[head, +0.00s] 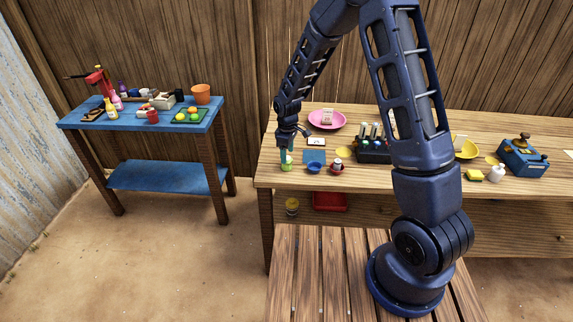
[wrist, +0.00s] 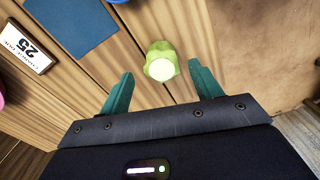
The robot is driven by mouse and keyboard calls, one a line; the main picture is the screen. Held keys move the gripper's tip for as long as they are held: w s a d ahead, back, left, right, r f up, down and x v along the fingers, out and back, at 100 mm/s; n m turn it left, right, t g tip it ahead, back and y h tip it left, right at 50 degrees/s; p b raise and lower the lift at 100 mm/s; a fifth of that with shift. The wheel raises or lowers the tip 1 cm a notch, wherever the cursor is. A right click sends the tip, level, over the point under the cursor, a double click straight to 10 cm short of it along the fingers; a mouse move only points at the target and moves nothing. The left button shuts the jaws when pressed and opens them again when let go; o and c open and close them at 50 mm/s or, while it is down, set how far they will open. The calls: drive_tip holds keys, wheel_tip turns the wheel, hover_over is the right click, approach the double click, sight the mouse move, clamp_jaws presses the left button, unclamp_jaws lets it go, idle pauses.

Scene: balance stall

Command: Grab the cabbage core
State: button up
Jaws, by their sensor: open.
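The cabbage core (wrist: 161,61) is a small light green lump with a pale round end. In the wrist view it sits on the wooden table just beyond and between my fingertips. In the head view the cabbage core (head: 287,165) is at the table's left front corner, directly under my gripper. My gripper (head: 286,153) points down there with teal fingers. In the wrist view my gripper (wrist: 160,82) is open, one finger to each side of the core, with nothing between the fingers.
A card marked 25 (wrist: 24,46) lies near the mat. A dark rack (head: 373,152) stands farther right. The table's edge is close to the core.

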sight(288, 159)
drive_tip(key=shift+s+d+f, duration=0.1)
drive_tip(key=shift+f, duration=1.25)
drive_tip(key=shift+s+d+f, duration=0.1)
drive_tip(key=shift+f, duration=1.25)
drive_tip(key=shift+c, duration=0.4)
drive_tip(key=c, duration=1)
